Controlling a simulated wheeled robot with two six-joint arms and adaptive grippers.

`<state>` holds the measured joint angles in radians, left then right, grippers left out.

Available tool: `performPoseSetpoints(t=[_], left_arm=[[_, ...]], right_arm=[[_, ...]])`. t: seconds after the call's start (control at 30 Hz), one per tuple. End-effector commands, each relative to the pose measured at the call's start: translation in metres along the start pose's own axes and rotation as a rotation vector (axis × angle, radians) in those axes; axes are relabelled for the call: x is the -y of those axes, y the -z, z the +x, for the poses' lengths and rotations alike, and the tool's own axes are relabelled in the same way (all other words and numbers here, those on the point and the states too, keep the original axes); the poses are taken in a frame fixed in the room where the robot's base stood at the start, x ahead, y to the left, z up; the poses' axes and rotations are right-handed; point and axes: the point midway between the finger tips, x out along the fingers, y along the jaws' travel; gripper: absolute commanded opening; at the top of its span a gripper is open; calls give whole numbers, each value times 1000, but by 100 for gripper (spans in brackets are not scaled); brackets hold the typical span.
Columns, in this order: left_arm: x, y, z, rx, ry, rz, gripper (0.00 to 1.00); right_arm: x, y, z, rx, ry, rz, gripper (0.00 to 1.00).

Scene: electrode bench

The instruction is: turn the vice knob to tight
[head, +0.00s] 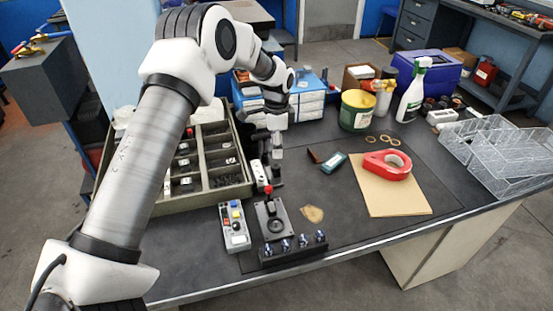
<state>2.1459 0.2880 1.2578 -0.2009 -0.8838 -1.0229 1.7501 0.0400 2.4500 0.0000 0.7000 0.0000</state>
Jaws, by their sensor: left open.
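My left gripper (273,172) points down over the bench, with its arm coming in from the left. It is open and looks small, and its fingertips are close to a small white and red piece (260,176). Just in front of it is a small dark fixture (272,222) with a round part on its plate and a red knob-like top (268,190) at its far end. I cannot tell for certain whether this is the vice and its knob, or whether a fingertip touches it. My right gripper is not in view.
A grey button box (235,228) and a black block with several upright pegs (293,248) stand close in front. A compartment tray (193,205) is left. A red tape roll (387,165) lies on brown card (400,200). The mat's middle is mostly clear.

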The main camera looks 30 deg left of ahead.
Motion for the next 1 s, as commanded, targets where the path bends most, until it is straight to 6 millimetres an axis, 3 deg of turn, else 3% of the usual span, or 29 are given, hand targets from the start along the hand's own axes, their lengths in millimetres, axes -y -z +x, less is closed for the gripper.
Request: performPoseSetpoints(t=[0.1,0.2,0.63,0.77,1.0], left_arm=[[0,0,-26,-1,1,1,57],[0,0,-39,1,0,1,57],[0,0,-44,1,-1,-66,57],[3,2,-43,-11,12,-377,57],[6,4,-34,-50,19,-1277,57]], right_arm=[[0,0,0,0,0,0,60],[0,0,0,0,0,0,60],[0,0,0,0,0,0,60],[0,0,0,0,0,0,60],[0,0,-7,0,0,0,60]])
